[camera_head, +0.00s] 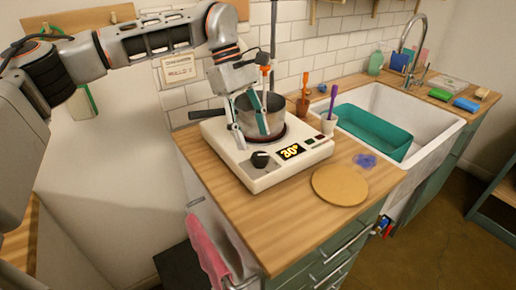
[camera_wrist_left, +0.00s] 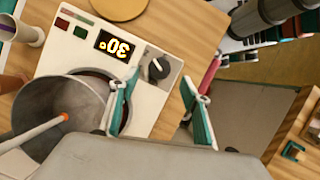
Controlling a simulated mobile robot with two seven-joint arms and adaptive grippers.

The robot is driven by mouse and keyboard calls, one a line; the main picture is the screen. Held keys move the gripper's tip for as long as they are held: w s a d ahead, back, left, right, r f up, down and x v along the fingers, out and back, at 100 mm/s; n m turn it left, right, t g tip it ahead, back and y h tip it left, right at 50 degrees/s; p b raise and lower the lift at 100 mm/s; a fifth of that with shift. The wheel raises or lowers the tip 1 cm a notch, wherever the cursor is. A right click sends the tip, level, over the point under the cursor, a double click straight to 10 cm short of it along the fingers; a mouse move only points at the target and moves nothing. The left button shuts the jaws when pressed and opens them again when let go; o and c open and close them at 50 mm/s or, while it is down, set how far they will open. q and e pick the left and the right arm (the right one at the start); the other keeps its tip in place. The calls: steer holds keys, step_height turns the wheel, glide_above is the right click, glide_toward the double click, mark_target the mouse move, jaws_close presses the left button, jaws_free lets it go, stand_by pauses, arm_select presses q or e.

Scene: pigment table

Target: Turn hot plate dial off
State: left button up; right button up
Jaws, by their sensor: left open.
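The white hot plate (camera_head: 222,152) stands on the wooden counter, its display (camera_head: 290,151) reading 30°. Its black dial (camera_head: 260,159) is at the left of the front edge. The dial also shows in the left wrist view (camera_wrist_left: 158,68), with a pale pointer mark. A metal pot (camera_head: 274,106) sits on the plate. My left gripper (camera_head: 250,134) is open and empty, pointing down above the plate in front of the pot. In the left wrist view its teal-padded fingers (camera_wrist_left: 161,83) are spread, with the dial seen between and just beyond their tips. My right gripper is out of view.
The pot's dark handle (camera_head: 206,114) points left. A rod stands in the pot. Cups with tools (camera_head: 329,124) stand right of the plate, near the sink (camera_head: 430,123). A round wooden board (camera_head: 340,186) lies front right. The counter in front of the plate is clear.

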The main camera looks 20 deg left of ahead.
mark_target(259, 155)
arm_select(q)
steer(key=x, duration=0.5)
steer(key=shift+d+f, duration=0.15)
steer(key=shift+f, duration=0.15)
steer(key=c, duration=1.1)
